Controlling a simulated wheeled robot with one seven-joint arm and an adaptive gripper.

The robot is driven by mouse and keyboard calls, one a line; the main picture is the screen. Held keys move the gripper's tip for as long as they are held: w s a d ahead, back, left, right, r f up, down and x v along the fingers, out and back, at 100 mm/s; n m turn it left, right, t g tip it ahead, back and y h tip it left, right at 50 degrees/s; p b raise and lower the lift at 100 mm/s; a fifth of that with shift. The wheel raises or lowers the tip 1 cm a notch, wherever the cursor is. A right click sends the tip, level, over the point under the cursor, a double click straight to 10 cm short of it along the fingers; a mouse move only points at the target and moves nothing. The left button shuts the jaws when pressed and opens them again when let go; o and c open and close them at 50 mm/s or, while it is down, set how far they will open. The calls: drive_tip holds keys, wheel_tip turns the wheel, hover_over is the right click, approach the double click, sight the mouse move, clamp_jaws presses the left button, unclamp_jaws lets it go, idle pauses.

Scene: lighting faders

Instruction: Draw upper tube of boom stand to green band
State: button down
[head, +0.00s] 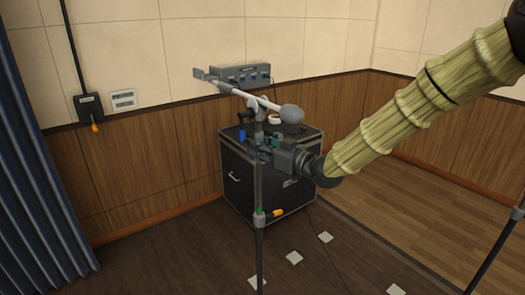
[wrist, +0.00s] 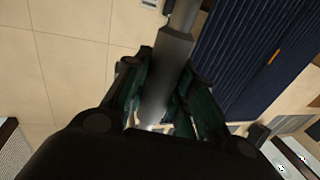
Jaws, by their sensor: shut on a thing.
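The boom stand stands in the middle of the head view. Its thin dark upper tube (head: 258,185) rises from a collar with an orange knob (head: 277,213) on the thicker lower tube (head: 260,245). A small green patch shows at the collar; I cannot tell how much of the green band is exposed. My gripper (head: 262,148) comes from the right and is shut on the upper tube, just below the boom joint. In the wrist view the grey tube (wrist: 174,55) runs between my gripper's green-padded fingers (wrist: 162,105). The boom (head: 243,95) slants above, with a grey rounded end (head: 291,114).
A black case (head: 240,188) stands close behind the stand, with a grey fader box (head: 243,74) behind it. A blue curtain (head: 40,160) hangs at left. White floor tiles (head: 294,257) lie in front. Another pole (head: 497,248) stands at lower right.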

drive_tip(key=shift+w+r, duration=0.15)
drive_tip(key=shift+r, duration=0.15)
drive_tip(key=c, duration=1.5)
unclamp_jaws()
drive_tip(key=o, duration=0.3)
drive_tip(key=shift+w+f, duration=0.1)
drive_tip(key=shift+f, duration=0.15)
drive_tip(key=shift+o, duration=0.2)
drive_tip(key=shift+s+d+f, duration=0.1)
drive_tip(key=shift+s+d, duration=0.1)
drive_tip(key=shift+s, duration=0.05)
drive_tip(key=v, duration=1.1)
drive_tip(key=shift+s+d, duration=0.2)
drive_tip(key=shift+d, duration=0.05)
